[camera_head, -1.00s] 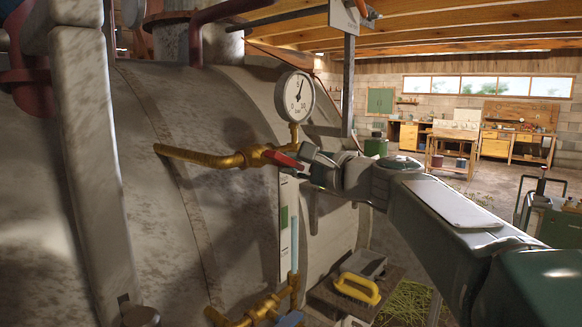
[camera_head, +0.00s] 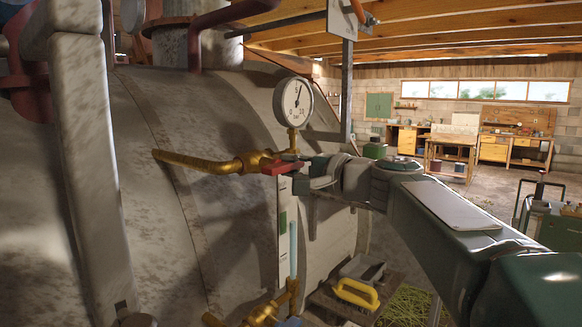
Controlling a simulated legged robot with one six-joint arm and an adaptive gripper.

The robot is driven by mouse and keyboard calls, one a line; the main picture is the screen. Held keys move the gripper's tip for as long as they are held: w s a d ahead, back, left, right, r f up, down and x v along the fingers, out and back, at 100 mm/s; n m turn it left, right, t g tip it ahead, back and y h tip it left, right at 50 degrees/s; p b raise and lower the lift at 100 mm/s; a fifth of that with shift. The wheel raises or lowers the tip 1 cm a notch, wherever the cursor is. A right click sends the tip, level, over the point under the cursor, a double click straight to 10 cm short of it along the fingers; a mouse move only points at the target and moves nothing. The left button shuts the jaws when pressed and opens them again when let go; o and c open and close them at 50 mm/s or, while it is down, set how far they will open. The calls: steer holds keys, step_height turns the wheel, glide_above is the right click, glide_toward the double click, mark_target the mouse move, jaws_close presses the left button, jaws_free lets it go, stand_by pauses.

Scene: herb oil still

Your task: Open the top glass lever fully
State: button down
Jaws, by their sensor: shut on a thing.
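The top glass lever is a red handle (camera_head: 282,167) on the brass valve (camera_head: 255,162) below the round pressure gauge (camera_head: 293,101). The lever lies nearly level and points right, away from the valve. My gripper (camera_head: 306,167) is shut on the lever's right end, coming in from the right; its fingers hide that end. Below hangs the sight glass (camera_head: 293,245), a pale blue tube in front of a white scale plate (camera_head: 283,235) with a green mark. A lower brass fitting (camera_head: 264,308) sits at its foot, with a blue part beside it.
The large grey still drum (camera_head: 190,130) fills the left side, with a pale upright post (camera_head: 85,170) in front of it. A yellow-handled brush (camera_head: 356,291) lies on a low wooden surface below my arm. Benches stand far back across open floor.

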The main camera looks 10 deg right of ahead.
steer(key=shift+f, duration=0.25)
steer(key=c, duration=0.6)
jaws_free()
steer(key=shift+c, duration=0.2)
steer(key=shift+a+r, duration=0.1)
steer(key=v, duration=1.2)
steer(key=shift+c, duration=0.4)
